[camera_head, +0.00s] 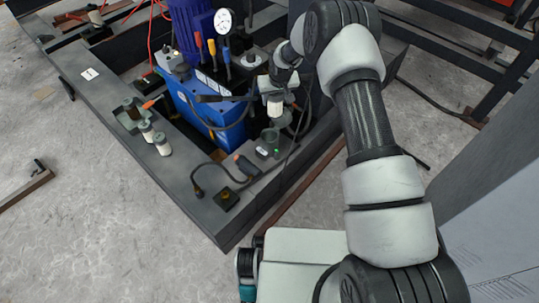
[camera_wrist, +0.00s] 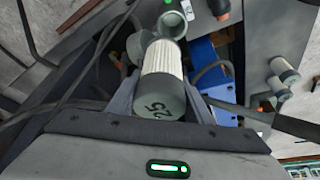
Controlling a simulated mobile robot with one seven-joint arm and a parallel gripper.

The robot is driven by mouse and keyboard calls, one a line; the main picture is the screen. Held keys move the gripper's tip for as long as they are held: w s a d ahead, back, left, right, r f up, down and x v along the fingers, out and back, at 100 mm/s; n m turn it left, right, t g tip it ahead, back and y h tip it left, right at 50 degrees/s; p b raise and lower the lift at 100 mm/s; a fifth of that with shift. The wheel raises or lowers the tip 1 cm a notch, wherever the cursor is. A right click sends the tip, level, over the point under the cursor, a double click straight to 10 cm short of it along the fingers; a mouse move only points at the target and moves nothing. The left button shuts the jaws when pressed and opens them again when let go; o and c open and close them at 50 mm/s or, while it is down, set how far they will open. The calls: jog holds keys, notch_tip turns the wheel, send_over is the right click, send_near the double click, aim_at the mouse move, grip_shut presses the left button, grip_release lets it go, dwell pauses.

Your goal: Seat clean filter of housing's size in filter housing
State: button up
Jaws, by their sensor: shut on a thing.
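My gripper (camera_wrist: 160,103) is shut on a pale pleated filter (camera_wrist: 163,66) with grey-green end caps; the near cap reads "25". In the head view the filter (camera_head: 275,107) hangs roughly upright below my gripper. A grey-green open cup, apparently the filter housing (camera_head: 270,137), stands just below it. In the wrist view the cup's round mouth (camera_wrist: 172,23) shows just beyond the filter's far end. I cannot tell whether the two touch, nor read a size on the housing. Two other filters (camera_head: 147,131) (camera_head: 163,145) stand on the dark frame at the left.
A blue power unit (camera_head: 208,105) with coloured levers and a gauge (camera_head: 224,21) stands close left of my gripper. A small open box (camera_head: 131,115) sits by the spare filters. The concrete floor (camera_head: 100,220) is mostly clear.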

notch_tip(320, 180, down, 16)
jog(key=a+b, duration=0.2)
jog(key=b, duration=0.2)
jog(key=shift+w, duration=0.45)
jog(key=shift+a+f, duration=0.1)
jog(key=shift+f, duration=0.2)
jog(key=shift+f, duration=0.35)
jog(key=o, duration=1.3)
jog(key=shift+r, duration=0.1)
